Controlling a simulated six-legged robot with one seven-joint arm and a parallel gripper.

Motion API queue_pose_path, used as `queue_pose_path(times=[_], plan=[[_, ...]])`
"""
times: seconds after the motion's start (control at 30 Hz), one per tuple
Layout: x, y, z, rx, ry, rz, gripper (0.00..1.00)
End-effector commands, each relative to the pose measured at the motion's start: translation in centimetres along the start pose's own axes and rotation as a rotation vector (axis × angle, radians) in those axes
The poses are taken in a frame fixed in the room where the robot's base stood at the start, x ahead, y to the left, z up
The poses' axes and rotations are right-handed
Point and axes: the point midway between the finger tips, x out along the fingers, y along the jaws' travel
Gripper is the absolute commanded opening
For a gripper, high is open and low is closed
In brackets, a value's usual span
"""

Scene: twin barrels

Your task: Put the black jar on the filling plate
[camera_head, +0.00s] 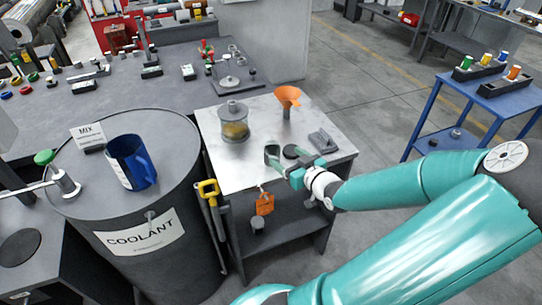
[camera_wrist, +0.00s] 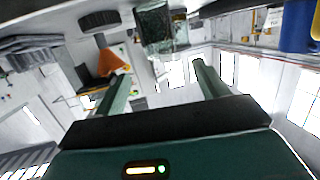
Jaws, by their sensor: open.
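A clear jar (camera_head: 234,125) with yellowish contents and a grey lid stands upright on the light metal tabletop. A glass jar also shows at the top of the wrist view (camera_wrist: 155,30), beyond my fingers. I cannot tell for sure which of these is the black jar, or which surface is the filling plate. My gripper (camera_head: 283,162) is open and empty at the table's front right part, fingers apart and pointing left.
The coolant barrel (camera_head: 185,205) with a blue mug (camera_head: 132,162) is at left. A cluttered dark bench (camera_head: 170,98) lies behind. Floor is free at right, before a blue cart (camera_head: 470,105).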

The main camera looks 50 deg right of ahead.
Motion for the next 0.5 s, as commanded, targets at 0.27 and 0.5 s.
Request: queue_pose_path(times=[0.27,0.5], plan=[[3.8,-0.2,0.0,0.002,0.001,-0.004,0.73],[6.2,-0.3,-0.1,0.002,0.001,-0.007,0.73]])
